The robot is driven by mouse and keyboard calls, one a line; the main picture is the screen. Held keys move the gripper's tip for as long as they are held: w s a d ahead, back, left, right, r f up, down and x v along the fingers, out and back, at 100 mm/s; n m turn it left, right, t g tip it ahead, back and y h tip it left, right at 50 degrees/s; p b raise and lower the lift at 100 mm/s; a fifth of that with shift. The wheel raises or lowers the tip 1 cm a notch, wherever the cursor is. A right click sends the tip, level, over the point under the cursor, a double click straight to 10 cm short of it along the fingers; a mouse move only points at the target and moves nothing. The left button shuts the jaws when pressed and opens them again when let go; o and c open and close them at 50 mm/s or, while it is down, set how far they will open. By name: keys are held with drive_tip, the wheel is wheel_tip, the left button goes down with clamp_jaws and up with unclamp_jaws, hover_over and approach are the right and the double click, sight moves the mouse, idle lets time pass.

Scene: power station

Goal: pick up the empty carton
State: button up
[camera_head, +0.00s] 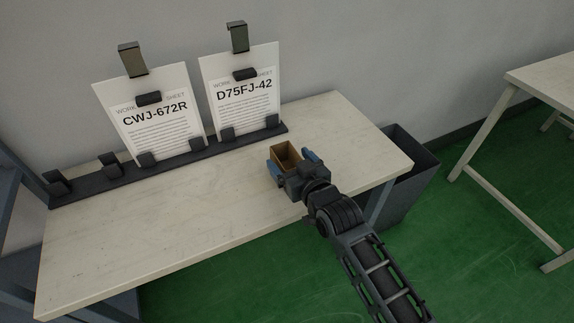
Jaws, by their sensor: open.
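The empty carton (287,154) is a small brown open-topped box on the right part of the pale table. Its open top faces up and I see no contents, though its near side is hidden by my gripper. My gripper (292,163) reaches in from the lower right, with its blue-tipped fingers apart at the left and right of the carton. I cannot tell whether the fingers touch it.
Two clipboards with work sheets, CWJ-672R (155,120) and D75FJ-42 (243,92), stand in a dark rack (180,163) along the table's back. A dark bin (408,168) stands on the floor beyond the right edge. The table's (190,222) left and middle are clear.

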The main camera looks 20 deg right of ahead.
drive_tip(key=shift+w+f, duration=0.1)
drive_tip(key=shift+w, duration=0.3)
drive_tip(key=c, duration=1)
